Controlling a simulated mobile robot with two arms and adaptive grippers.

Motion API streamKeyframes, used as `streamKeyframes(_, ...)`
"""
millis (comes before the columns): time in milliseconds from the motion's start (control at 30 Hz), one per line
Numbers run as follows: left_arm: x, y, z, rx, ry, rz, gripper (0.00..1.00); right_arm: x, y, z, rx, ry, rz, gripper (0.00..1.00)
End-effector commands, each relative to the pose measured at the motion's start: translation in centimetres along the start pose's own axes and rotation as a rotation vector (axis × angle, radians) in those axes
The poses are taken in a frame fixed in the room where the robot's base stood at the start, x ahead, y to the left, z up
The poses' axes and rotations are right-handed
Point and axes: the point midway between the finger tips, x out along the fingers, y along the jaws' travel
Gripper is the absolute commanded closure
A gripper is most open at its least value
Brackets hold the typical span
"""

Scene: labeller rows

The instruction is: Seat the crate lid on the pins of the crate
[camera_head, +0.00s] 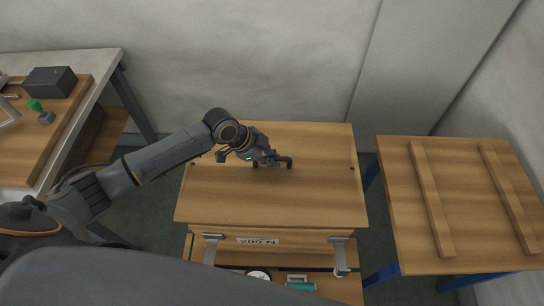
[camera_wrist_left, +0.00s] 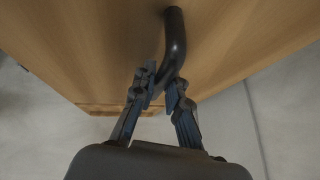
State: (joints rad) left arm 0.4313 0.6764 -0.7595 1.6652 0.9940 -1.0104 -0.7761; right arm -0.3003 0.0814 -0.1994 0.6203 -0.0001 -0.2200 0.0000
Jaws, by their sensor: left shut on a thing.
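The crate lid (camera_head: 230,195) is a flat wooden board with a dark bent handle (camera_head: 288,162) near its middle. It lies over the crate (camera_head: 300,240), whose wooden front shows below the lid's near edge with a "200 N" label and two metal latches. My left gripper (camera_head: 266,160) is shut on the handle, which also shows between the fingers (camera_wrist_left: 160,85) in the left wrist view (camera_wrist_left: 175,45). Small dark spots show near the lid's left and right edges. The pins are hidden, and I cannot tell whether the lid touches the crate. My right gripper is not in view.
A wooden-topped table (camera_head: 390,190) with two raised slats and blue legs stands at the right. A bench (camera_head: 105,62) at the left holds a dark box (camera_head: 50,81) and a green-handled tool (camera_head: 36,105). A round dial (camera_head: 258,275) and a teal item (camera_head: 300,286) lie before the crate.

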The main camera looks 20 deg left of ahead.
Motion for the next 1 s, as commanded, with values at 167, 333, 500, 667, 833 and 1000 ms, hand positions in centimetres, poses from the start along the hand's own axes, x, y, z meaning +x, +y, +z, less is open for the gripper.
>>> streamKeyframes(167, 0.4, 0.0, 0.1, 0.001, 0.003, -0.002, 1.0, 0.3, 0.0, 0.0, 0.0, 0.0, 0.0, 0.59)
streamKeyframes(333, 0.7, 0.1, 0.3, 0.001, 0.003, -0.002, 1.0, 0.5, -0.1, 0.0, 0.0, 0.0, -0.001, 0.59)
streamKeyframes(500, 1.1, 0.2, 0.6, 0.001, 0.003, -0.003, 1.0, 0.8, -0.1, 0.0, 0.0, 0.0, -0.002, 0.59)
streamKeyframes(667, 1.4, 0.2, 0.8, 0.001, 0.003, -0.003, 1.0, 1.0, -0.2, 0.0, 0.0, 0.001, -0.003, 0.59)
streamKeyframes(833, 1.5, 0.3, 0.8, 0.001, 0.003, -0.003, 0.72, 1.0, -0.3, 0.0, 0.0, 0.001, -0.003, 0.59)
streamKeyframes(1000, 1.5, 0.3, 0.9, 0.001, 0.002, -0.002, 0.6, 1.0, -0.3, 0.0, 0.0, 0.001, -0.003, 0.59)
